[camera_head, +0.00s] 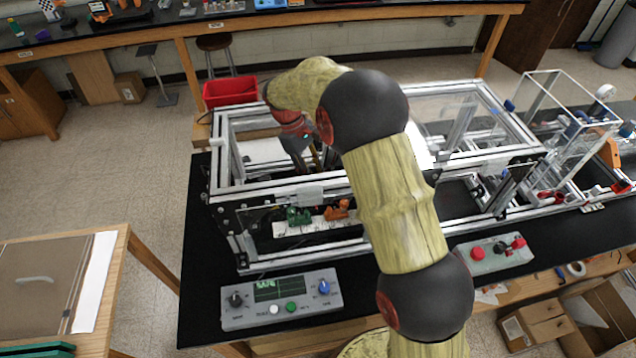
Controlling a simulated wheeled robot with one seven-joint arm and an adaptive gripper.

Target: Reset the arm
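My arm rises from the bottom of the head view and bends left over the extrusion frame (330,188). Its end reaches down inside the left part of the frame, behind the top front rail. My gripper (312,165) shows only in part there, between the rails. Its fingertips are hidden or too small to make out, so I cannot tell whether it is open or holds anything. Below it, a green part (298,216) and an orange part (337,211) sit on a white strip (310,226) inside the frame.
A control box (281,298) with knobs and buttons stands before the frame on the black table (200,250). A second box with red buttons (493,254) is at right. A red bin (231,91) is behind the frame. A clear-walled rig (565,110) adjoins at right. Floor at left is open.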

